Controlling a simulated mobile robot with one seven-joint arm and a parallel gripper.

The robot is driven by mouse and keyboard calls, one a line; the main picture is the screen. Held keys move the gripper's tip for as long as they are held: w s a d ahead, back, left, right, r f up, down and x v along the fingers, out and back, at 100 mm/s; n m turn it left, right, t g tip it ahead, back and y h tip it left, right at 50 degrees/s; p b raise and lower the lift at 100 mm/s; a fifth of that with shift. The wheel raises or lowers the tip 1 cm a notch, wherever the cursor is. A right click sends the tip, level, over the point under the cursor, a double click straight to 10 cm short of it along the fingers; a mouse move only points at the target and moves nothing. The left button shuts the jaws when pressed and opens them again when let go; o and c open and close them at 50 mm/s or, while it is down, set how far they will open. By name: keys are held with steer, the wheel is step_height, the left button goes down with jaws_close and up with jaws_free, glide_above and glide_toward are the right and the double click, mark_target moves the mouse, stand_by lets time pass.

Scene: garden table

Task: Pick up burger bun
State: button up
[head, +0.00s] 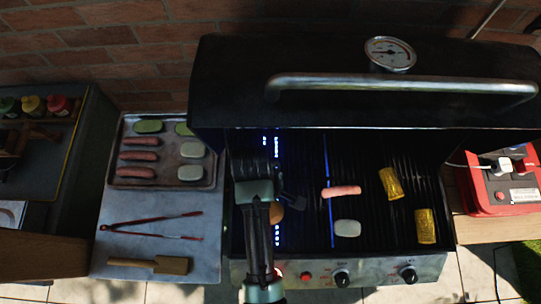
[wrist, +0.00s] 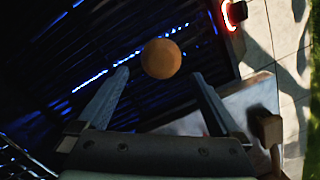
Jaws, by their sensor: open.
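The burger bun (wrist: 161,59), round and orange-brown, lies on the dark grill grate. In the head view the bun (head: 276,212) shows only in part, beside my arm, which hides the rest. My gripper (wrist: 160,75) is open and empty in the wrist view. Its two fingers stand apart, and the bun appears between and just beyond their tips. Whether the fingers have reached down to the bun's height I cannot tell. In the head view my gripper (head: 289,203) is over the left part of the grill, mostly covered by my own arm.
The open grill hood (head: 230,80) rises behind the grate. A sausage (head: 341,191), a white patty (head: 347,228) and two corn pieces (head: 391,183) (head: 425,226) lie to the right. A loaded tray (head: 112,183), tongs (head: 150,227) and a brush (head: 170,265) are on the left shelf.

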steer(key=shift+s+d+f, duration=0.1)
steer(key=shift+s+f, duration=0.15)
steer(key=shift+f, duration=0.6)
steer(key=shift+s+d+f+p, duration=0.15)
steer(key=shift+f+p, duration=0.45)
steer(key=shift+f, duration=1.85)
steer(key=c, duration=1.3)
steer(key=shift+r, duration=0.1)
